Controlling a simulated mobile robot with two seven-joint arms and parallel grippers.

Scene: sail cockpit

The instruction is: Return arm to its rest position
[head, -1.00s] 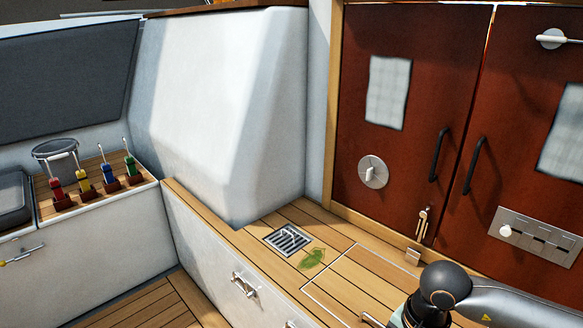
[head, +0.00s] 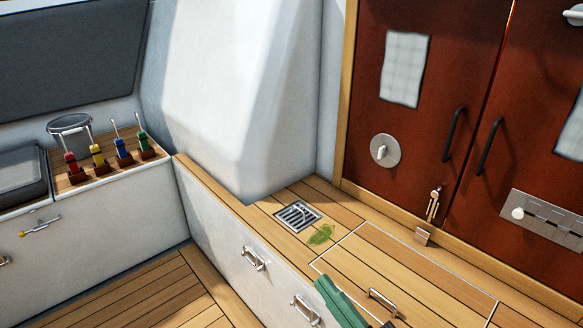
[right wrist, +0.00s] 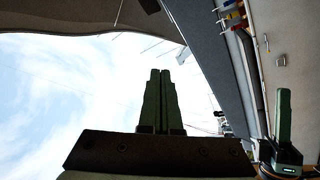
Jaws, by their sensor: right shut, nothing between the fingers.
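My right gripper (head: 326,284) shows at the bottom edge of the head view. Its green fingers are in front of the wooden bench, left of a hatch handle. In the right wrist view its two fingers (right wrist: 160,80) lie together, shut and empty, with sky behind them. A second green gripper part, apparently my left gripper (right wrist: 284,115), stands at the right edge of the right wrist view; whether it is open or shut is unclear. The left arm is not in the head view.
Red-brown doors (head: 425,120) stand behind. Several coloured-handled tools (head: 97,155) and a bucket (head: 69,128) are at the left.

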